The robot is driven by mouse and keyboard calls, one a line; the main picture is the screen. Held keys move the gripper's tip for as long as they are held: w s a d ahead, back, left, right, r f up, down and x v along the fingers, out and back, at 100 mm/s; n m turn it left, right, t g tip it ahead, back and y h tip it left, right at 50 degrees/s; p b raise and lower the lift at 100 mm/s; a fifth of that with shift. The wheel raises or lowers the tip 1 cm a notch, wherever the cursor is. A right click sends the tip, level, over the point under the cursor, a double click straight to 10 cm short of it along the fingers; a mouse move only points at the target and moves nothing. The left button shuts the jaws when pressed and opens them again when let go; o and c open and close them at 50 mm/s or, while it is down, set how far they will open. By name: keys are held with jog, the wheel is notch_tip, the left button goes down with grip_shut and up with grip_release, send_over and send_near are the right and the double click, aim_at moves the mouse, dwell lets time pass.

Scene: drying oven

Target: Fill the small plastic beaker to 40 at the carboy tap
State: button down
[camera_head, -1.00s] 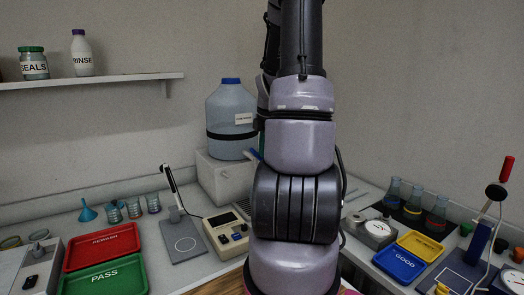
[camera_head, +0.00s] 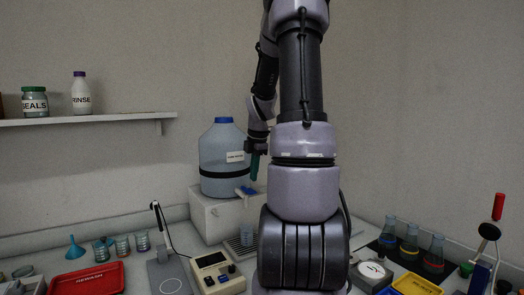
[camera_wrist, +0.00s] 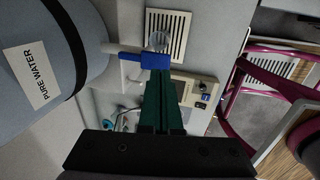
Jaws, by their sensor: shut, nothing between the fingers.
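The carboy (camera_head: 222,148) labelled PURE WATER has a blue cap and stands on a white block. Its tap has a blue lever (camera_head: 246,190), which also shows in the wrist view (camera_wrist: 145,61). A small clear beaker (camera_head: 246,234) stands on the slotted drip grille below the tap; in the wrist view the beaker (camera_wrist: 157,40) is partly behind the lever. Its water level and marks are too small to read. My gripper (camera_head: 254,178), with green fingers, is shut and empty. Its fingertips (camera_wrist: 161,74) are right by the lever; I cannot tell whether they touch it.
A bench instrument (camera_head: 217,272) stands in front of the grille. A stand with a thin probe (camera_head: 160,228), several beakers (camera_head: 122,246) and a blue funnel (camera_head: 76,250) are at left. Flasks (camera_head: 410,243) stand at right. My arm covers the middle of the bench.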

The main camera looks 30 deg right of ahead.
jog(key=w+v, duration=0.2)
jog(key=v, duration=0.7)
jog(key=shift+s, duration=0.45)
jog(key=shift+r, duration=0.1)
jog(key=s+a+r+m+t+y, duration=0.1)
jog(key=s+a+r+m+t, duration=0.1)
jog(key=s+a+m, duration=0.6)
jog(key=s+a+r+m+t+y, duration=0.1)
jog(key=s+a+r+m+t, duration=0.1)
jog(key=s+a+r+m, duration=0.3)
jog(key=s+a+m, duration=0.4)
jog(key=a+m, duration=0.4)
jog(key=a, duration=0.1)
jog(key=shift+s+m+t, duration=0.25)
jog(key=shift+m+t, duration=0.05)
jog(key=shift+t, duration=0.1)
